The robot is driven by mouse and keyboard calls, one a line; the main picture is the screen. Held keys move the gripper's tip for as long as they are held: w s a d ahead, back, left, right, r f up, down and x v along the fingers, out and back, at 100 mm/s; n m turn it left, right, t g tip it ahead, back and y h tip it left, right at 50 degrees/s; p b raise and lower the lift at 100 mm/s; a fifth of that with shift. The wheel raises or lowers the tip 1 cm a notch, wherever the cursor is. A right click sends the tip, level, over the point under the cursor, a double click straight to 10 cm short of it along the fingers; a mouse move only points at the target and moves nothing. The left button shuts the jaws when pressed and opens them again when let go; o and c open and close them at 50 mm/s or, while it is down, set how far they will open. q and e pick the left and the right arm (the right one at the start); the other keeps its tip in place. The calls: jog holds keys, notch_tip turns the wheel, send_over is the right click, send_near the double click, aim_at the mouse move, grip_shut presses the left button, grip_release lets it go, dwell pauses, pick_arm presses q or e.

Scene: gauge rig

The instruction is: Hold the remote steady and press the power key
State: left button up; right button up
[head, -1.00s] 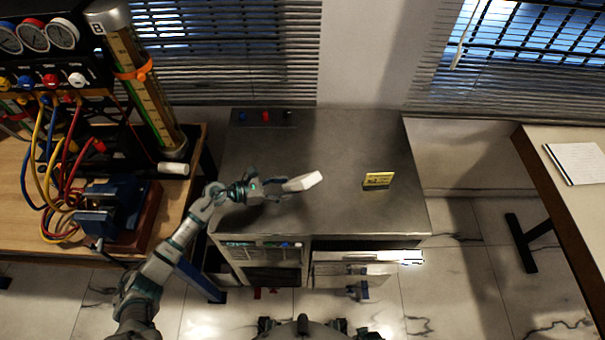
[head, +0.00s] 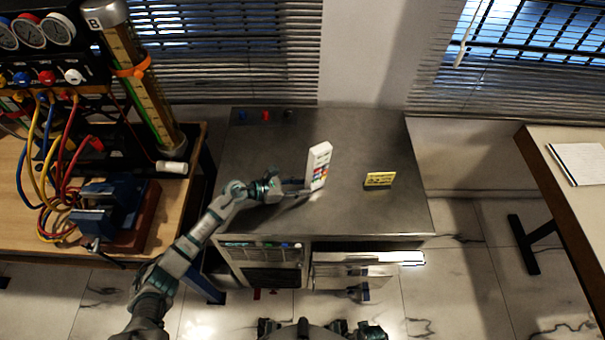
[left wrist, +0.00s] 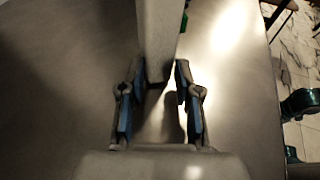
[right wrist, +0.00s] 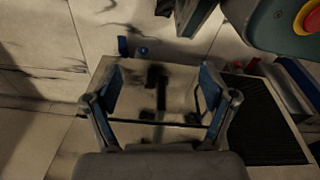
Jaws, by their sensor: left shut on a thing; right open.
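The white remote (head: 318,165) stands tilted near upright above the steel bench top, its face with coloured keys turned toward the lower right. My left gripper (head: 303,190) is shut on its lower end. In the left wrist view the remote (left wrist: 160,30) runs up from between the fingertips of my left gripper (left wrist: 163,80), its key face mostly hidden. My right gripper (right wrist: 160,90) is open and empty in the right wrist view, over the floor and lower cabinet area. The right gripper is not seen in the head view. I cannot make out which key is power.
A small yellow sign (head: 380,180) stands on the steel bench (head: 350,215) to the right of the remote. Red, blue and black knobs (head: 266,116) sit at its back. A gauge rig with hoses and a blue vise (head: 105,205) fills the left table. An open drawer (head: 365,258) sticks out below.

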jog(key=shift+d+f, duration=0.1)
jog(key=shift+d, duration=0.3)
jog(key=shift+c, duration=1)
jog(key=shift+d+f, duration=0.1)
jog(key=shift+d, duration=0.25)
jog(key=c, duration=0.8)
jog(key=shift+a, duration=0.1)
grip_shut()
jog(key=shift+a, duration=0.35)
